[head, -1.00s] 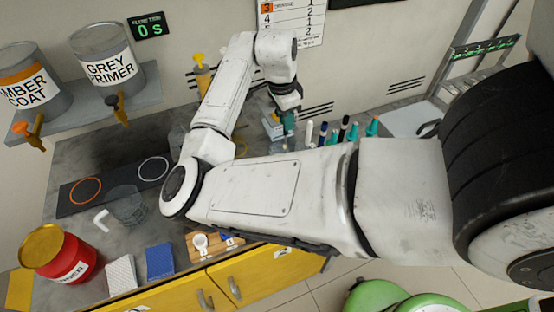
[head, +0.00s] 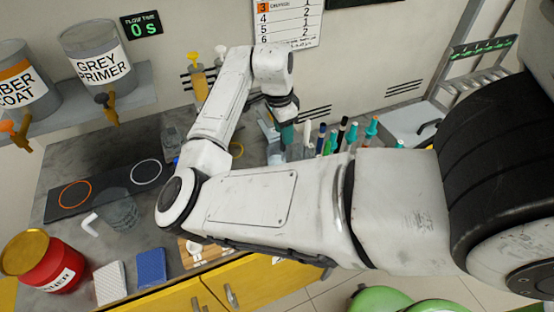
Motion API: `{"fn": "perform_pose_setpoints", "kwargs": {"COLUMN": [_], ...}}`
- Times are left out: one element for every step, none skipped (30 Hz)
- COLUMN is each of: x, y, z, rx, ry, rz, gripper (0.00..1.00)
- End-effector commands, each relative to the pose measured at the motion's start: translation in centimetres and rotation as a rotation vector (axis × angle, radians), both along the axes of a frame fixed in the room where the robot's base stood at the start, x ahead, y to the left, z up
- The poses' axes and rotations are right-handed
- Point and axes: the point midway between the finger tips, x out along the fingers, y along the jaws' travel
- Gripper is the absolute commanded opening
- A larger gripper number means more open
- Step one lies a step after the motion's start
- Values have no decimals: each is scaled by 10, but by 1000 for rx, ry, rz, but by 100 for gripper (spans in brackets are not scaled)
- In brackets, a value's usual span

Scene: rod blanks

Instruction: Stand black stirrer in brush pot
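My gripper (head: 284,112) points down at the back of the bench, at the end of my white arm. Its fingertips are small and dark, so I cannot tell whether they are open or shut. A teal piece (head: 287,134) shows just below it; I cannot tell if it is held. Right of it stands a group of upright rods with white, blue, green and teal tops. A black-topped rod (head: 342,129) among them may be the black stirrer. My forearm hides the lower ends of the rods. I cannot make out the brush pot for certain.
A clear beaker (head: 120,212) with a white handle stands by the dark mat (head: 108,191) with orange and white rings. A red thinner can (head: 45,262), a white block (head: 110,281) and a blue block (head: 151,265) line the front. Paint tanks (head: 96,52) hang at upper left.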

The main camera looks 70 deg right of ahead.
Motion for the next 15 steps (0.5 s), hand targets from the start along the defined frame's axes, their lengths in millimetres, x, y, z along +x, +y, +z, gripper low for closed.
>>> {"fn": "perform_pose_setpoints", "kwargs": {"x": [0, 0, 0, 0, 0, 0, 0, 0, 0, 1, 1, 2, 2, 2, 2], "y": [0, 0, 0, 0, 0, 0, 0, 0, 0, 0, 0, 0, 0, 1, 1], "z": [0, 0, 0, 0, 0, 0, 0, 1, 2, 4, 6, 10, 14, 19, 25], "rx": [0, 0, 0, 0, 0, 0, 0, 0, -1, -1, -2, -2, -2, -2, -3], "ry": [0, 0, 0, 0, 0, 0, 0, 0, -1, -1, -1, -2, -1, -1, -1], "rz": [0, 0, 0, 0, 0, 0, 0, 0, 0, 0, 0, 0, 0, -1, -3], "gripper": [46, 46, 46, 46, 46, 46, 46, 46, 46, 46, 46, 46, 46, 46, 46]}}
